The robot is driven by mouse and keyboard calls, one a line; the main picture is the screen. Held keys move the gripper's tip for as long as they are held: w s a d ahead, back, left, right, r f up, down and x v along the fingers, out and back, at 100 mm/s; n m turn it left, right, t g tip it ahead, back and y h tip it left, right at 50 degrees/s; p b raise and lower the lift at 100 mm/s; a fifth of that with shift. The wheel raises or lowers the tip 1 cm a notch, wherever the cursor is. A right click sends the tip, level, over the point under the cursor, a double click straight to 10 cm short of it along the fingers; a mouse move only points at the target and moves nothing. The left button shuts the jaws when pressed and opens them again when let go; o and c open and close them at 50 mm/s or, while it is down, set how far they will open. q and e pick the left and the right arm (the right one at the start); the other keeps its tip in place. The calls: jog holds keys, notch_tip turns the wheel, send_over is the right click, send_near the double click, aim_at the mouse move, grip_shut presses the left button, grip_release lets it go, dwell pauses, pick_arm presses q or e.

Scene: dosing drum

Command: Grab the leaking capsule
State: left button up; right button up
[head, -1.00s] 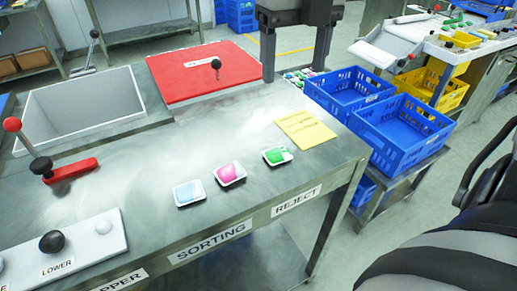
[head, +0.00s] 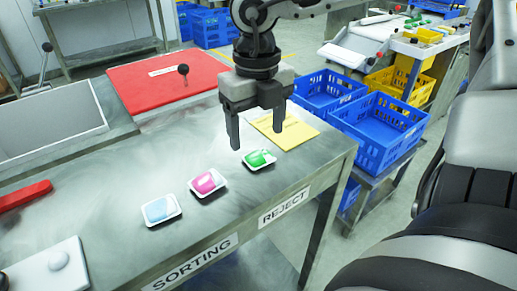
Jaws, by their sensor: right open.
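Three small white-rimmed capsules sit in a row on the metal worktop: a light blue one (head: 161,209), a pink one (head: 207,183) and a green one (head: 259,160). The green one lies nearest the REJECT label. I cannot tell from their looks which one leaks. My right gripper (head: 257,140) comes in from the top, pointing down with its fingers apart and empty. In the picture its fingertips are just above the green capsule; the exact height is unclear. My left gripper is not in view.
A yellow sheet (head: 291,131) lies behind the green capsule. A red panel with a black knob (head: 150,82) is at the back left. Blue crates (head: 377,152) stand on a lower shelf right of the worktop. A red lever (head: 24,196) is at the left.

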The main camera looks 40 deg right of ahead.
aim_at(260, 156)
jog(key=f, duration=0.5)
jog(key=shift+d+f, duration=0.35)
jog(key=c, duration=1.1)
